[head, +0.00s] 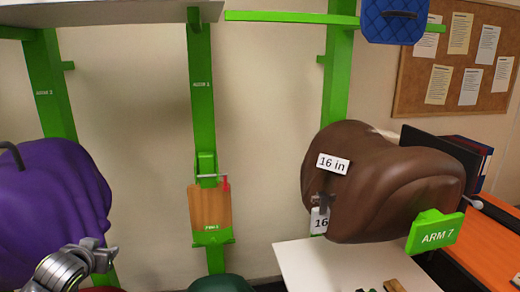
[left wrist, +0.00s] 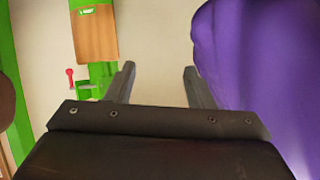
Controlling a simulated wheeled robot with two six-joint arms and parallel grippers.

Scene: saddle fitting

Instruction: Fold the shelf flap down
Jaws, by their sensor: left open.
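A wooden board (head: 210,207), which looks like the shelf flap, is on the middle green post, with a green bracket (head: 207,166) above it and a green labelled lip below. A red lever (head: 226,183) is at its upper right corner. I cannot tell how far the board tilts out from the post. In the left wrist view the board (left wrist: 96,36) and red lever (left wrist: 70,75) appear upside down at the upper left. My left gripper (left wrist: 159,72) is open and empty, apart from the board. In the head view, part of my left arm shows at lower left. My right gripper is not in view.
A purple saddle (head: 55,205) is at left, close beside my left gripper in the wrist view. A brown saddle (head: 385,185) sits on the arm labelled ARM 7 (head: 436,231). A white table (head: 325,265) is at lower right. A grey shelf edge (head: 110,12) crosses the upper left.

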